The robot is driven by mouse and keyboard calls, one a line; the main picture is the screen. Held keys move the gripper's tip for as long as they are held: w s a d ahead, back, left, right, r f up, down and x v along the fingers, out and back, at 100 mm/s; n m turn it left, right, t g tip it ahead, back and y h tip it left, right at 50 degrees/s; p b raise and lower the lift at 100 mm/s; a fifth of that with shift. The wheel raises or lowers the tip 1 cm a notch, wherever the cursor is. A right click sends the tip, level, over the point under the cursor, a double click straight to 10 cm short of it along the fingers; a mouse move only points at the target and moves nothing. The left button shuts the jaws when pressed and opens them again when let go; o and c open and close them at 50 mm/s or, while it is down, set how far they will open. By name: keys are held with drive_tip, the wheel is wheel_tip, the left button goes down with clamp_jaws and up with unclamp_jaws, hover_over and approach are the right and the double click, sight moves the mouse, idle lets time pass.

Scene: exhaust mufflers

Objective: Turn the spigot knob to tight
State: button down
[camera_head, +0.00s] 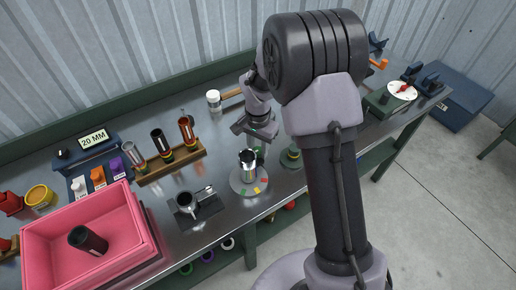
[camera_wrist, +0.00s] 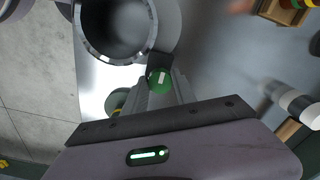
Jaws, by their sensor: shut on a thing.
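A shiny open-topped metal cylinder (camera_head: 248,168) stands upright on a round grey plate (camera_head: 240,187) with green, yellow and red marks on its rim. The cylinder's open top also shows at the top of the wrist view (camera_wrist: 85,44). A dark block sticks out from its side, and by it is the spigot knob (camera_wrist: 160,78), with a round green face and a white mark. My gripper (camera_wrist: 159,90) is shut on the knob, a finger on each side. In the head view my gripper's body is behind the cylinder, and the grip itself is not clear.
A small green-grey stand (camera_head: 291,157) is close on the right of the plate. A black cup on a stand (camera_head: 186,204) is to the left. A wooden rack (camera_head: 172,166) with several cylinders and a pink bin (camera_head: 130,226) stand farther left. A white-lidded jar (camera_head: 213,100) is behind.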

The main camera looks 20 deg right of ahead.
sight(258, 151)
idle(0.4)
drive_tip(key=c, duration=1)
unclamp_jaws()
wheel_tip(258, 151, up, 18)
drive_tip(key=p, duration=0.5)
drive_tip(key=shift+f, duration=0.25)
drive_tip(key=s+a+r+n+t+y+b, duration=0.1)
drive_tip(key=s+r+t+b, duration=0.15)
drive_tip(key=s, duration=0.45)
drive_tip(key=s+a+r+n+t+b, duration=0.1)
drive_tip(key=s+r+b, duration=0.25)
drive_tip(key=s, duration=0.35)
drive_tip(key=s+n, duration=0.1)
drive_tip(key=s, duration=0.2)
drive_tip(key=s+a+f+t+b, duration=0.1)
drive_tip(key=s, duration=0.3)
drive_tip(key=s+f+n+t+y+b, duration=0.1)
drive_tip(key=s, duration=0.3)
drive_tip(key=shift+a+n, duration=0.3)
drive_tip(key=shift+a, duration=0.05)
